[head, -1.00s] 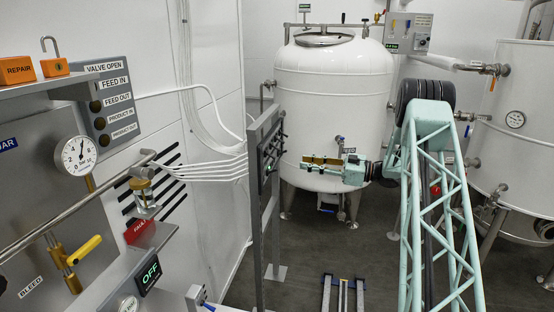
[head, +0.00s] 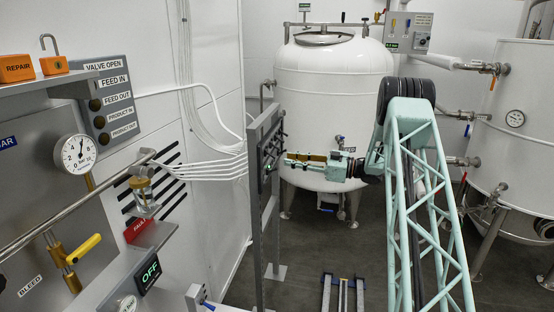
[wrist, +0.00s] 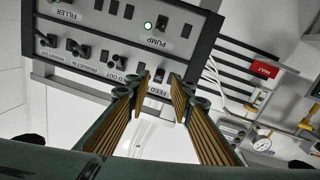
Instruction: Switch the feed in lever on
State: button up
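The control panel (head: 266,150) hangs on a dark frame and is seen nearly edge-on in the head view. In the wrist view the panel (wrist: 125,28) appears upside down, with rows of switches. A label reading FEED (wrist: 158,93), partly hidden by a finger, marks the feed in place. The small dark feed in lever (wrist: 159,75) shows between my fingertips; its exact position is hard to tell. My gripper (wrist: 158,78) is open, with one finger on each side of the lever. In the head view my gripper (head: 287,160) is close to the panel; contact cannot be told.
The feed out switch (wrist: 116,63) is close beside my left finger. A green lamp (wrist: 148,25) glows near the PUMP label. The VALVE OPEN board (head: 105,100) shows dark lamps. A white tank (head: 335,100) stands behind my gripper.

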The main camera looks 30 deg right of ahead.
aim_at(271, 155)
jog(key=x, duration=0.7)
dwell(0.3)
grip_shut()
